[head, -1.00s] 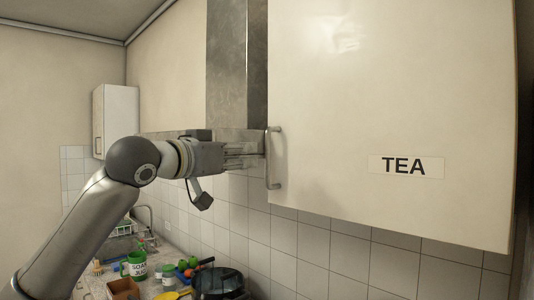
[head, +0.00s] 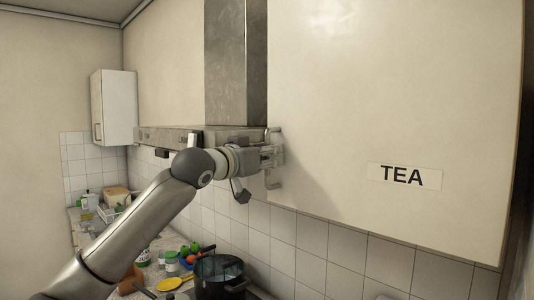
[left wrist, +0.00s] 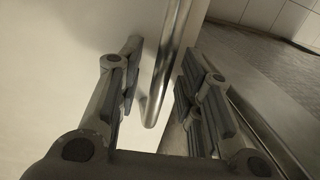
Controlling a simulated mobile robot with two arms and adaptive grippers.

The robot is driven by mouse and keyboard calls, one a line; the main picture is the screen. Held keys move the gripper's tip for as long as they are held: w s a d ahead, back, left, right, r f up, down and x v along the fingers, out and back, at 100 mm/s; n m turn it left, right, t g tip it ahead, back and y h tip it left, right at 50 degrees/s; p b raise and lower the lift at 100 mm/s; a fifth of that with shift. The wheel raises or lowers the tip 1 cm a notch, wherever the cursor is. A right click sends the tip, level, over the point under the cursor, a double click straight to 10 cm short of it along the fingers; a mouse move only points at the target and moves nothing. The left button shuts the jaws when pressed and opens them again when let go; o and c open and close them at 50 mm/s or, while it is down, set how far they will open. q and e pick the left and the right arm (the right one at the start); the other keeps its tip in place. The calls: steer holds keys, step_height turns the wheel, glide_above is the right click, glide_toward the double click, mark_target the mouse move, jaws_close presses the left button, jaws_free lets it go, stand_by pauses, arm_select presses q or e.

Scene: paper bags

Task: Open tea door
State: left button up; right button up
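The tea door (head: 400,90) is a large cream cabinet door on the right of the head view, with a TEA label (head: 404,177) near its lower right. It appears shut. Its metal bar handle (head: 274,184) is upright at the lower left edge. My left gripper (head: 274,155) is at the handle and hides its middle. In the left wrist view, the handle (left wrist: 165,65) runs between the two open fingers (left wrist: 160,80), with a gap visible on each side. My right gripper is not in view.
A metal range hood (head: 235,60) stands just left of the door. Below are a dark pot (head: 219,275), a yellow utensil (head: 168,284) and several vegetables on the counter. A small wall cabinet (head: 115,107) hangs at the far left.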

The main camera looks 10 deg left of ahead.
arm_select(q)
steer(key=shift+c, duration=0.3)
jaws_close()
